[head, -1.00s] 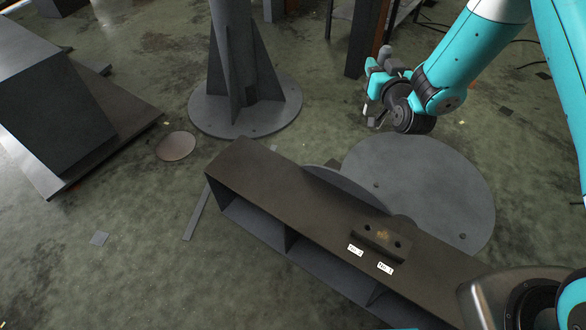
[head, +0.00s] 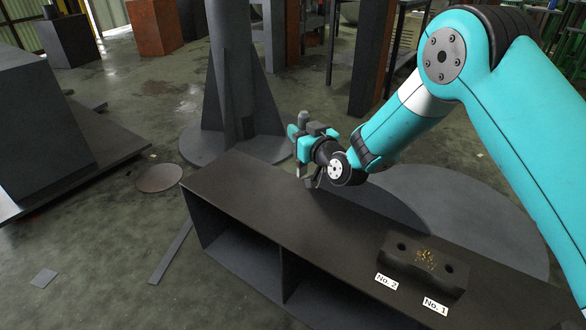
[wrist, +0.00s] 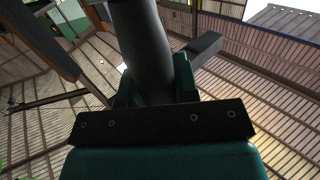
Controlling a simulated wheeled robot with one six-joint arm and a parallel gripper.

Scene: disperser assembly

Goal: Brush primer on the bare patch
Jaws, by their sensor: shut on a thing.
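A dark block (head: 418,277) sits on the long dark beam in the head view. A mottled tan-gold bare patch (head: 427,257) shows on its top, between two round holes. White labels read "No. 2" and "No. 1" on its near side. My gripper (head: 300,148) is to the left of and beyond the block, apart from it, near the beam's far edge in the picture. It is shut on a dark grey cylindrical tool (head: 303,118), whose handle also shows large in the wrist view (wrist: 148,50). The tool's working end is too small to make out.
The long beam (head: 265,210) has an open, divided near side. Its top is clear left of the block. Round grey plates (head: 450,200) lie behind it. A ribbed column (head: 232,70) stands behind, and a large dark box (head: 35,115) is at the left.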

